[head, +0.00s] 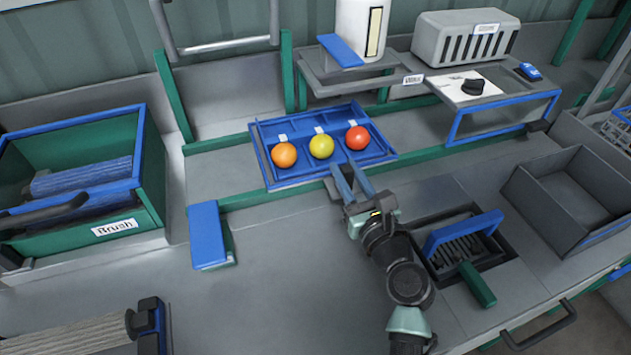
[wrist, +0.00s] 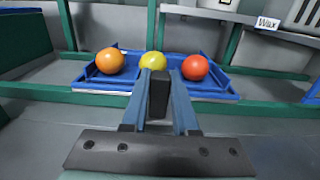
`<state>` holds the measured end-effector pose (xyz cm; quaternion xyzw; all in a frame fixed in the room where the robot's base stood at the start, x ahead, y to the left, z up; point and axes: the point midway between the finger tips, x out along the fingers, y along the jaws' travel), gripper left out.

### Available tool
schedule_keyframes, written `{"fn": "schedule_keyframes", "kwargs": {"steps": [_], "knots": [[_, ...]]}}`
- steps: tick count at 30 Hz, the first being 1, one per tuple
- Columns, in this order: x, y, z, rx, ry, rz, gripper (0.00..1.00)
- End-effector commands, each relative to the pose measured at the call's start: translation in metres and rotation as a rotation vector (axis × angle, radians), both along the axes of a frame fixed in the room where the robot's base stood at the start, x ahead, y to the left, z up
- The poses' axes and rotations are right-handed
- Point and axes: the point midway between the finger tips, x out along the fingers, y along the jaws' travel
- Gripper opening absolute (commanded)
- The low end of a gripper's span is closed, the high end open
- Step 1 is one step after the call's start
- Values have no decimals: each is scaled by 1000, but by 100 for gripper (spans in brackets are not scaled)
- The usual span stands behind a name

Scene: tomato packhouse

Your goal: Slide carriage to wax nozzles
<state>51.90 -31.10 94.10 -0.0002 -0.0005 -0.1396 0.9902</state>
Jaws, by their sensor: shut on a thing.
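The carriage (head: 270,184) is a shallow blue tray on the green-edged track at the back of the bench. It holds an orange (head: 284,155), a yellow (head: 321,146) and a red tomato (head: 358,138) in a row. My gripper (head: 345,168) reaches its front edge. In the wrist view my gripper (wrist: 164,78) is shut on the carriage's dark handle (wrist: 158,100). The wax station (head: 345,62), with a white tank and a "Wax" label (wrist: 268,22), stands behind and right of the carriage. I cannot make out its nozzles.
A blue-rimmed "Brush" bin (head: 143,180) stands left of the carriage. A blue block (head: 206,235) lies in front of the track. The green rail (head: 430,155) continues right.

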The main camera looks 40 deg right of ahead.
Motion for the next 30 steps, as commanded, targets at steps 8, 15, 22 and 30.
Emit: {"fn": "schedule_keyframes", "kwargs": {"steps": [8,15,22,30], "knots": [[-8,-26,-2,1,3,-6,0],[-9,-28,-2,1,4,-4,0],[-9,-28,-2,1,4,-4,36],[-8,-27,-1,1,2,-1,57]]}}
